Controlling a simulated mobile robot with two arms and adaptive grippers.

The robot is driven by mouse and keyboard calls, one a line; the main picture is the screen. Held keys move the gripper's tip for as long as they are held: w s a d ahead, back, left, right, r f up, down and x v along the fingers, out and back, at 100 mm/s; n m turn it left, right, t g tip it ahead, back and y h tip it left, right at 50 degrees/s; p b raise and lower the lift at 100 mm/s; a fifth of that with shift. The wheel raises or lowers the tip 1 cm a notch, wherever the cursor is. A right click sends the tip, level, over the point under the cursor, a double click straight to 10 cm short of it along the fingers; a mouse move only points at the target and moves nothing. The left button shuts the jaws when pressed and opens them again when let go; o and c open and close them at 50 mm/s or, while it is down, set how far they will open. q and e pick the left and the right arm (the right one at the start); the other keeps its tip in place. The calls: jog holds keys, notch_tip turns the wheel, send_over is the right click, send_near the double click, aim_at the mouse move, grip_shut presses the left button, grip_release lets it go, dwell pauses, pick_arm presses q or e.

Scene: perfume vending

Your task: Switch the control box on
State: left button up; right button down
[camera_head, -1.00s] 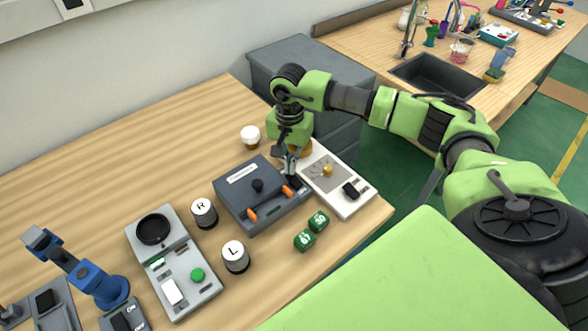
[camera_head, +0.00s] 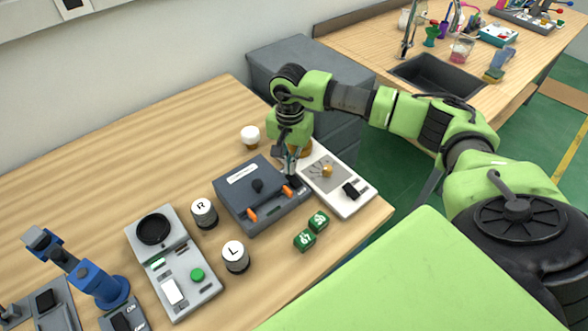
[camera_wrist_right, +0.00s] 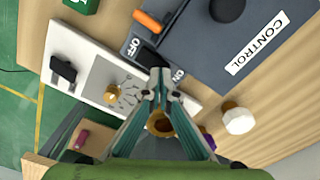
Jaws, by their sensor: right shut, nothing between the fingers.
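The control box (camera_head: 236,200) is dark grey, with a black knob and orange levers, and stands on the wooden table. It also shows at the top of the right wrist view (camera_wrist_right: 205,50), with a CONTROL label. Its black switch (camera_wrist_right: 149,59) sits on a dark strip between the words OFF and ON. My right gripper (camera_head: 291,181) is shut and empty, pointing down at the box's right edge. In the right wrist view its fingertips (camera_wrist_right: 159,75) are at the ON end of the switch and partly cover it. I cannot tell whether they touch it. My left gripper is out of view.
A white panel (camera_head: 349,205) with a black switch stands right of the box. Green cubes (camera_head: 305,240) lie in front. Jars marked R (camera_head: 204,212) and L (camera_head: 235,256) and a grey scale-like device (camera_head: 198,298) stand left. A white-capped jar (camera_head: 250,136) stands behind.

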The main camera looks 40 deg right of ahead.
aim_at(291, 176)
jog(key=shift+f+b, duration=1.1)
jog(key=shift+f, duration=0.1)
dwell(0.7)
jog(key=shift+r+p, duration=1.8)
jog(key=shift+r, duration=1.75)
jog(key=shift+s+f, duration=0.1)
